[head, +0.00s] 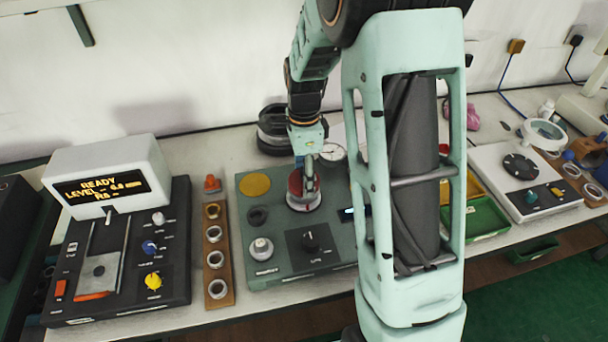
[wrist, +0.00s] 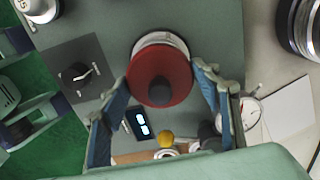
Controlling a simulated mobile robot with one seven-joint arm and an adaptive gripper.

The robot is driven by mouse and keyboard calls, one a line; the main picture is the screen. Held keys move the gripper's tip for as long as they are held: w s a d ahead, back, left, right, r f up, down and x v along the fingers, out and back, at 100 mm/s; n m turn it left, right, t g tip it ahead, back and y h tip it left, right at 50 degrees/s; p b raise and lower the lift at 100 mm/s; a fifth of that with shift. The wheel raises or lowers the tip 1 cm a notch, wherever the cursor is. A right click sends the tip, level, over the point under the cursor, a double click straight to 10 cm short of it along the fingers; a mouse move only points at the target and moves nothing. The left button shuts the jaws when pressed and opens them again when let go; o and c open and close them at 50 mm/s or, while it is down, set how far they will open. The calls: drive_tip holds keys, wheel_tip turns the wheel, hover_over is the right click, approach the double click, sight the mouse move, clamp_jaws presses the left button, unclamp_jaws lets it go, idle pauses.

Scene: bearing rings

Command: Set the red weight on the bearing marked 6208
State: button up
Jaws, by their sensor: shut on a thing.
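The red weight (head: 295,183) is a round red disc with a dark knob, seen from above in the wrist view (wrist: 150,88). My gripper (head: 308,168) is shut on it, with one blue-padded finger at each side in the wrist view (wrist: 166,82). A pale, silvery ring-like piece (head: 304,204) shows under the weight on the green panel; its far rim shows in the wrist view (wrist: 160,40). I cannot tell whether weight and ring touch. No 6208 mark is legible on any bearing.
A wooden strip (head: 218,292) with several rings stands left of the green panel (head: 262,215). A black console (head: 120,290) with a lit display is further left. A dark cylinder stack (head: 272,128) stands behind. Yellow and green trays (head: 487,219) lie right of my arm.

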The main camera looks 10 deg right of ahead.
idle(0.6)
drive_tip(key=o, duration=1.9)
drive_tip(key=shift+c, duration=0.2)
wheel_tip(320, 180, up, 12)
drive_tip(key=shift+r, duration=0.1)
